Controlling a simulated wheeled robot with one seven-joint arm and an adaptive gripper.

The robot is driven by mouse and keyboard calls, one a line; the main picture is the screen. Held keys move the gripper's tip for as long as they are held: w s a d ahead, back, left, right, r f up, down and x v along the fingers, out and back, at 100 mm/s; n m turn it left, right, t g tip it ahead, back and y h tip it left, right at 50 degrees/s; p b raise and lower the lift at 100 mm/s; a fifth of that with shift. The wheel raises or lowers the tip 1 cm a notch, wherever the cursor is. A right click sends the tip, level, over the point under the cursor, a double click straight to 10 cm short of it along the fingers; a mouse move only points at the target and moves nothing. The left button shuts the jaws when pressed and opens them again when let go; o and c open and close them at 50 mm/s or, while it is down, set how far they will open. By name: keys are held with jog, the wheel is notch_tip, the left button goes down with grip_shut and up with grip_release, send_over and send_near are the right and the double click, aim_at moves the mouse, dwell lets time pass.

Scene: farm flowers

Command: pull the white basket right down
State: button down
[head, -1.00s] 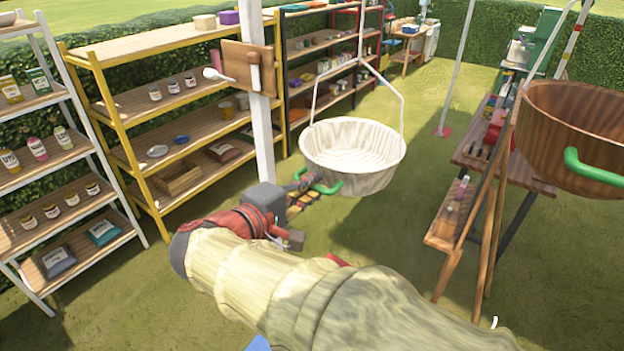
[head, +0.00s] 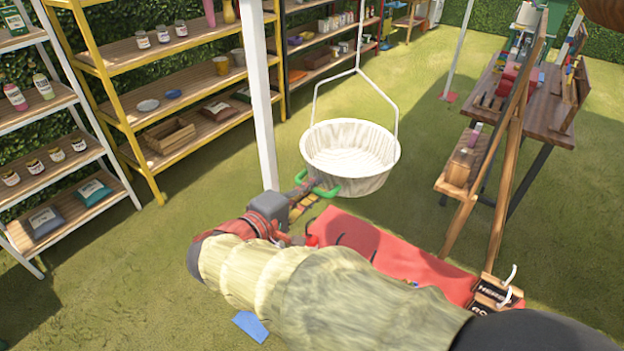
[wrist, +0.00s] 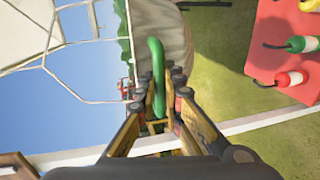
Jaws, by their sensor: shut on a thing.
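The white basket (head: 368,178) hangs from a thin white wire frame in the middle of the head view, its opening facing up. A green handle sticks out at its near-left rim. My gripper (head: 311,187) reaches up to this handle from the lower left. In the wrist view the green handle (wrist: 157,60) runs between the two fingers of my gripper (wrist: 161,85), which are closed around it. The basket's pale side shows beyond the handle. My sleeve-covered arm crosses the lower part of the head view.
A white post (head: 261,95) stands left of the basket. A wooden stand (head: 508,190) and workbench are at right. A yellow shelf (head: 150,165) is at left. Grass lies open between.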

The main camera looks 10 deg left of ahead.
jog(key=shift+f+b, duration=1)
jog(key=shift+f, duration=1.35)
jog(key=shift+s+d+f, duration=0.1)
jog(key=c, duration=2.2)
grip_release()
jog(key=shift+o, duration=1.4)
jog(key=shift+r, duration=0.2)
jog(key=v, duration=1.2)
